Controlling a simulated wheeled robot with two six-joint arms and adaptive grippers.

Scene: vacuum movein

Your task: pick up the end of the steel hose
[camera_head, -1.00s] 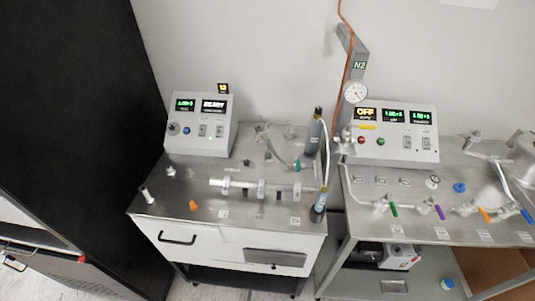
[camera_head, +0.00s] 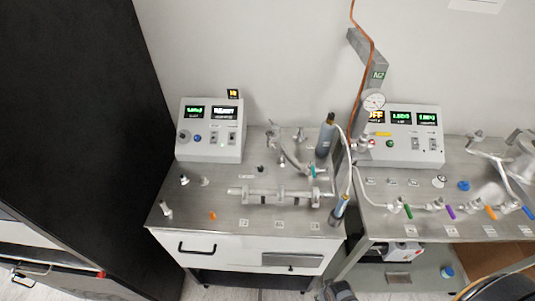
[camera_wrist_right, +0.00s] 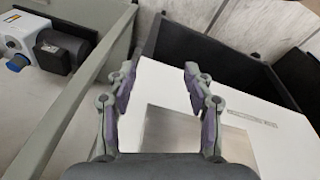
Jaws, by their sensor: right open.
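In the head view a grey curved hose (camera_head: 289,153) that looks like the steel hose lies at the back of the left cart's steel top (camera_head: 225,218). It bends down to the right toward a teal piece (camera_head: 311,172). Which end is free is too small to tell. My right gripper shows in the right wrist view (camera_wrist_right: 158,82), with its two fingers well apart and nothing between them. It faces a white panel with a grey metal plate, and no hose shows there. My left gripper is not in view.
A horizontal metal tube assembly (camera_head: 282,195) lies in front of the hose. A control box (camera_head: 211,130) stands at the left, and upright cylinders (camera_head: 326,137) stand at the right edge. A second bench (camera_head: 455,226) with coloured valves is close by. A black cabinet (camera_head: 70,130) bounds the left.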

